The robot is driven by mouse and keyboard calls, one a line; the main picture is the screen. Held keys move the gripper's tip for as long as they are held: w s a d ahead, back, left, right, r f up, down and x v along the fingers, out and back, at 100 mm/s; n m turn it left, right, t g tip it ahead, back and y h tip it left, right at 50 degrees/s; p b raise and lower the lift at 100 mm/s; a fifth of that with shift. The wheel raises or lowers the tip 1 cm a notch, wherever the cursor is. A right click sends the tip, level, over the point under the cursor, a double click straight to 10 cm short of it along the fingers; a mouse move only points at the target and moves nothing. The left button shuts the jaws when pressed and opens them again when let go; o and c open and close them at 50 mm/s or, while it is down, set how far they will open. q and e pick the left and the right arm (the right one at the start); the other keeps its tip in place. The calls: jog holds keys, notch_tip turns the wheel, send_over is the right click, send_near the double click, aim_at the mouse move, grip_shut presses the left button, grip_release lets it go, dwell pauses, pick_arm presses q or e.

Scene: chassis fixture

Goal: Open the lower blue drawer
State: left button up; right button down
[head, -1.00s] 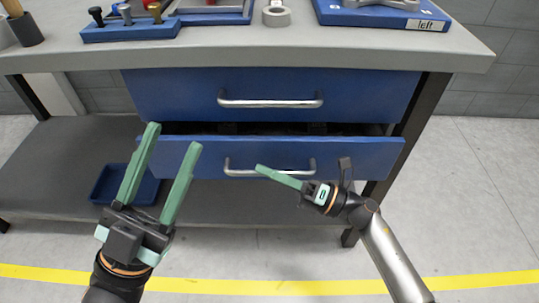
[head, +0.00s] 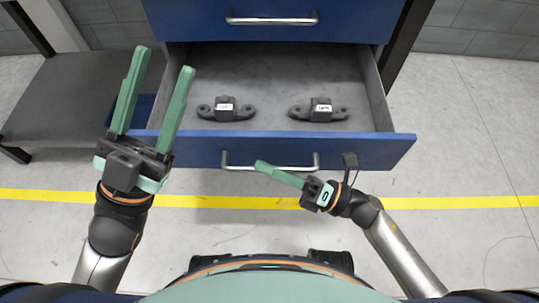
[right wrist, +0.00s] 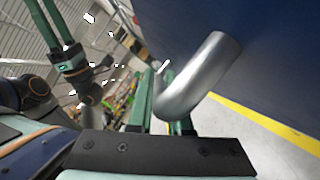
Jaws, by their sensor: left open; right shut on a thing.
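The lower blue drawer (head: 370,152) is pulled far out, its grey inside showing in the head view. Its silver bar handle (head: 305,162) is on the front. My right gripper (head: 265,170) is shut on this handle, which also shows close up between the fingers in the right wrist view (right wrist: 200,80). My left gripper (head: 158,62) is open and empty, raised to the left of the drawer, covering part of its left side from view.
A grey shelf (head: 60,100) stands at left.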

jog(key=shift+s, duration=0.35)
jog(key=shift+d, duration=0.1)
jog(key=c, duration=0.8)
grip_release()
jog(key=shift+c, duration=0.2)
jog(key=v, duration=1.2)
jog(key=shift+d+p, duration=0.2)
jog(key=shift+p, duration=0.2)
jog(key=shift+s+f, duration=0.1)
jog(key=shift+s, duration=0.05)
